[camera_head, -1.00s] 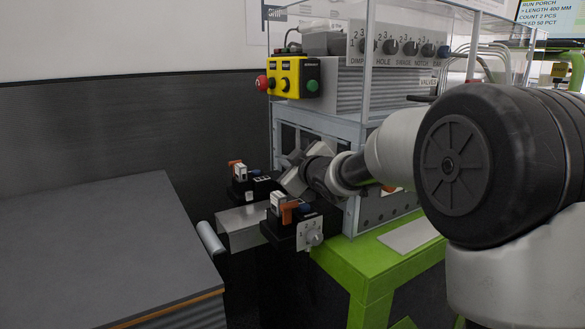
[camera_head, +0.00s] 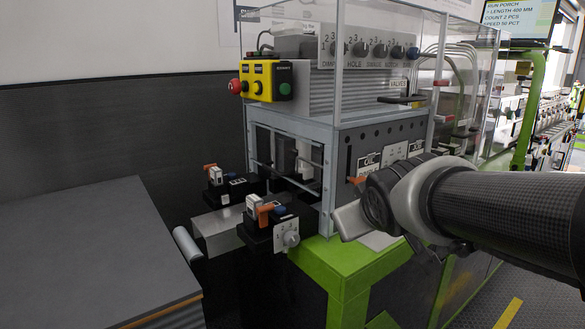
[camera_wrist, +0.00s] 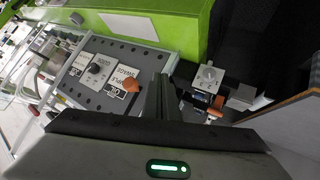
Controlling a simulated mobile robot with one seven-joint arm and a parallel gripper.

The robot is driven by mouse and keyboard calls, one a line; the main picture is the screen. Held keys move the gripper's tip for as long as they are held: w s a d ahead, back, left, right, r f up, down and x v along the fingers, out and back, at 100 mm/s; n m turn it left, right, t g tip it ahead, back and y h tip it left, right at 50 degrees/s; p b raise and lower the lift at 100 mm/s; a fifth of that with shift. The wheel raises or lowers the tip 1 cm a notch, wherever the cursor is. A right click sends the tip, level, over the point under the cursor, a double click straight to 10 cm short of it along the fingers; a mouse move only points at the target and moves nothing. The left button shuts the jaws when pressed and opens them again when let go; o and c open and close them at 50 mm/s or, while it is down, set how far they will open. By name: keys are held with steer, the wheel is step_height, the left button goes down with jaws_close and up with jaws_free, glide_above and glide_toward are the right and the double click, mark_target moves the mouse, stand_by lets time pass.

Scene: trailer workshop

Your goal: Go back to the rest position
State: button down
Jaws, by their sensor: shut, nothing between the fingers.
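My gripper (camera_head: 350,220) is at the end of my arm, which reaches in from the right in the head view. It is in front of the grey valve panel (camera_head: 378,150) of the machine, above the green bench (camera_head: 345,268). The fingers (camera_wrist: 158,97) point away from the wrist camera, look shut and hold nothing. In the wrist view the panel (camera_wrist: 92,92) lies left of the fingers, with a black knob, an orange lever and labels. Part of the panel is hidden behind my arm in the head view.
Two black clamp units (camera_head: 277,227) with orange levers stand left of the bench, beside a metal chute (camera_head: 215,228). A grey table (camera_head: 85,250) is at the left. A yellow control box (camera_head: 267,79) with a red button hangs on the machine. A clear guard encloses the machine.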

steer(key=s+d+f+m+g, duration=0.1)
steer(key=s+f+m+g, duration=0.2)
steer(key=s, duration=0.7)
steer(key=s+d+f+m+g, duration=0.15)
steer(key=s+f, duration=0.25)
steer(key=s, duration=0.6)
step_height(320, 180, up, 23)
steer(key=p, duration=2.3)
steer(key=shift+w+a+g, duration=0.25)
steer(key=shift+a+g, duration=0.1)
steer(key=shift+a, duration=0.05)
steer(key=shift+r, duration=0.1)
